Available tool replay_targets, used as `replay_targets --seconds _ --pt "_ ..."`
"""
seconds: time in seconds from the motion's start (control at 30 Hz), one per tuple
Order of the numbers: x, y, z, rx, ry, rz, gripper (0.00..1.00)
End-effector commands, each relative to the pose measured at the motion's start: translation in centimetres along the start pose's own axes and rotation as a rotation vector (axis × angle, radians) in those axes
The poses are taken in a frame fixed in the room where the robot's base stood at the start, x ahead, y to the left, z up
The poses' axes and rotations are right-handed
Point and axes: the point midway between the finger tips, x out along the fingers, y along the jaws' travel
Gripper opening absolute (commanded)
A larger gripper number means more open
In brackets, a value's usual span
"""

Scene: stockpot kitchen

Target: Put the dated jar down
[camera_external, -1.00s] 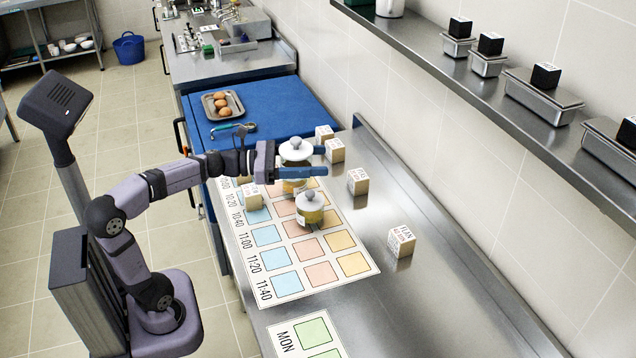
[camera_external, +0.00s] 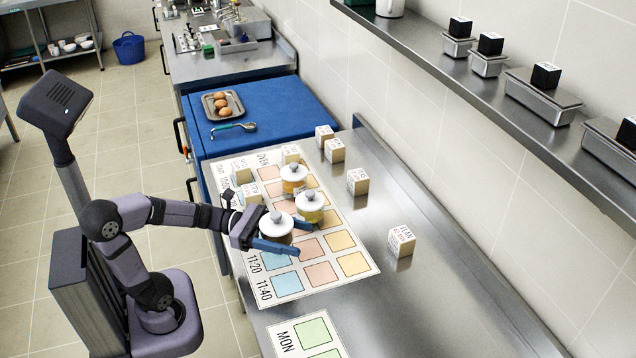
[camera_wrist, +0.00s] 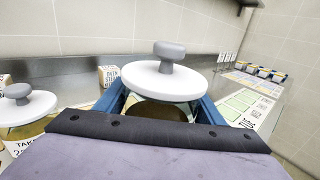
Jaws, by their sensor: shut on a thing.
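My gripper (camera_external: 274,247) is shut on a jar (camera_external: 276,226) with a white lid and grey knob, the blue fingers on either side of it. The held jar is upright over the left column of the timetable sheet (camera_external: 321,274), near the 11:00 rows; I cannot tell whether it touches the sheet. In the wrist view the held jar (camera_wrist: 163,80) shows dark contents between the fingers. Two more lidded jars stand on the sheet: a yellowish one (camera_external: 309,210) close to its right and an orange one (camera_external: 293,184) farther back. The held jar's label is hidden.
Several printed cubes stand on the sheet's far end, such as one cube (camera_external: 243,171), and others on the steel counter, including one cube (camera_external: 401,242) at right. A MON sheet (camera_external: 313,331) lies in front. A blue board (camera_external: 265,108) carries an egg tray (camera_external: 222,106) and spoon.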

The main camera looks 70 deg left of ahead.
Motion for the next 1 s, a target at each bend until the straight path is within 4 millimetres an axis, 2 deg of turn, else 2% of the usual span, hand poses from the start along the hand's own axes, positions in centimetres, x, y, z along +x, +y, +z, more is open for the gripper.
replay_targets --seconds 0.27,0.57,0.73,1.0 --pt "1.4 1.1 -0.3 -0.008 -0.002 -0.003 0.25" --pt "3.8 3.0 -2.2 -0.004 0.0 -0.002 0.25" --pt "5.9 4.7 -4.0 -0.003 -0.001 -0.001 0.25" --pt "8.1 6.5 -5.3 0.0 -0.002 0.0 0.25"
